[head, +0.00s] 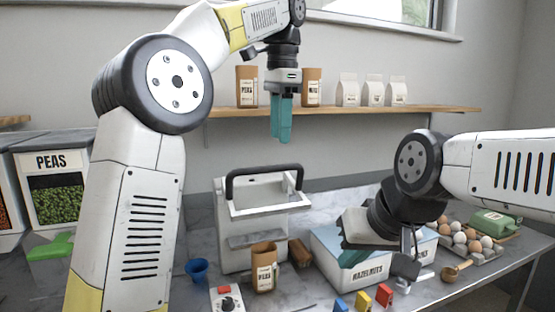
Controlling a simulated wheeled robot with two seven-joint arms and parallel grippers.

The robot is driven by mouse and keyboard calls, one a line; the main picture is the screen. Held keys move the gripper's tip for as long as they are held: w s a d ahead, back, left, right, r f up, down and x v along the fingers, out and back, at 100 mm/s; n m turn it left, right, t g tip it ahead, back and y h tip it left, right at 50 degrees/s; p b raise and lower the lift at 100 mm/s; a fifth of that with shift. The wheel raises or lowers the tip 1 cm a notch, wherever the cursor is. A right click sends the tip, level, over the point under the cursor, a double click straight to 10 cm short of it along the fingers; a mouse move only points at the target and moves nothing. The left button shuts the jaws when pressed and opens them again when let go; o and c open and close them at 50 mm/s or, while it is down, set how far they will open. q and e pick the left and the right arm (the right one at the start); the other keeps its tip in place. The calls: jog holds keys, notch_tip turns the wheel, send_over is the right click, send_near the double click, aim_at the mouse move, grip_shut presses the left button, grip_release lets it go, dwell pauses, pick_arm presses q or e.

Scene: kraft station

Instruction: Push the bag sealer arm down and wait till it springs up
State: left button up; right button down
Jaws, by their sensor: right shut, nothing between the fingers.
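The bag sealer (232,237) is a white upright machine on the counter, in the middle of the head view. Its black-handled arm (264,170) is raised at the top. My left gripper (281,140) points straight down above the sealer arm, apart from it. Its teal fingers look together, with nothing between them. A brown paper bag labelled PEAS (264,274) stands upright at the front of the sealer; whether it sits in the jaw I cannot tell. My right gripper (348,258) is shut and empty, low over the white hazelnuts bin at the right.
The hazelnuts bin (366,272) stands right of the sealer. A blue cup (197,269) and a control box with a red switch (227,298) are in front. An egg tray (470,244) is at the right. A shelf (430,109) with bags spans the wall behind.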

pick_arm(q)
jog(key=f, duration=0.7)
jog(key=shift+w+a+f, duration=0.1)
jog(key=shift+w+f, duration=0.05)
jog(key=shift+w, duration=0.05)
grip_shut()
dwell(1.2)
